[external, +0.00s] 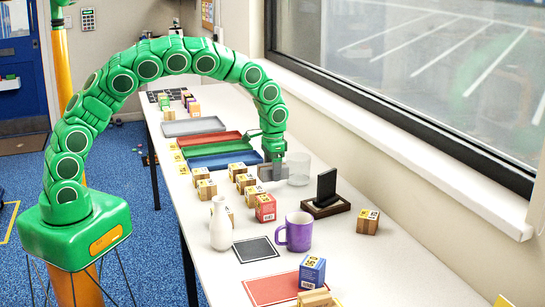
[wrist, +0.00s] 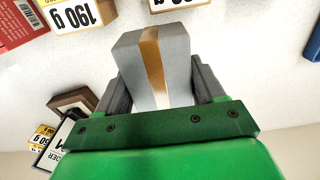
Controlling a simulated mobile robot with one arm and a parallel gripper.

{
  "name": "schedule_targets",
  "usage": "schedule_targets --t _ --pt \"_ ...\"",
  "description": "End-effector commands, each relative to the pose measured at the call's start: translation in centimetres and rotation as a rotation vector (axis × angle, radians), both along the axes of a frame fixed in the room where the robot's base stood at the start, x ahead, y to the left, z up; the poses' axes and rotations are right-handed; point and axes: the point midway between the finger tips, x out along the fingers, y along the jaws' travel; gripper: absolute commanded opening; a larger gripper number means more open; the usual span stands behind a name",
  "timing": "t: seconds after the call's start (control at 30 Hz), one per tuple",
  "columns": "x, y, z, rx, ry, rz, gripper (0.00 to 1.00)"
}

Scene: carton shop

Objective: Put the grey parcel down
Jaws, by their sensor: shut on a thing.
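The grey parcel (wrist: 175,60) is a grey box with a tan tape stripe, and it fills the middle of the wrist view. My gripper (wrist: 160,85) is shut on it, with one dark finger on each side. In the external view my gripper (external: 272,158) points down at the white table, and the parcel (external: 265,173) shows as a small grey block at its fingertips. I cannot tell whether the parcel touches the table.
Several labelled boxes, a red box (external: 265,208), a white vase (external: 222,225), a purple mug (external: 297,232) and a dark stand (external: 326,203) are nearer the camera.

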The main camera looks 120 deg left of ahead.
Motion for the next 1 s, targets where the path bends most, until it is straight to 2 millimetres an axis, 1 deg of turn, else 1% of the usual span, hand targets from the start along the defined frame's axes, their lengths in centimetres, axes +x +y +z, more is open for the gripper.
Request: schedule_targets --t 0.03,0.27,0.5,0.93,0.97,1.0 --pt "0.0 0.0 -0.4 0.001 -0.001 0.000 0.30" --pt "0.1 0.0 -1.5 0.002 -0.001 0.000 0.30" --pt "0.0 0.0 -4.3 0.001 -0.001 0.000 0.30" --pt "0.1 0.0 -4.9 0.001 -0.003 0.000 0.30" --pt "0.1 0.1 -4.9 0.002 -0.004 0.000 0.71" --pt "0.1 0.1 -4.9 0.003 -0.003 0.000 0.77"
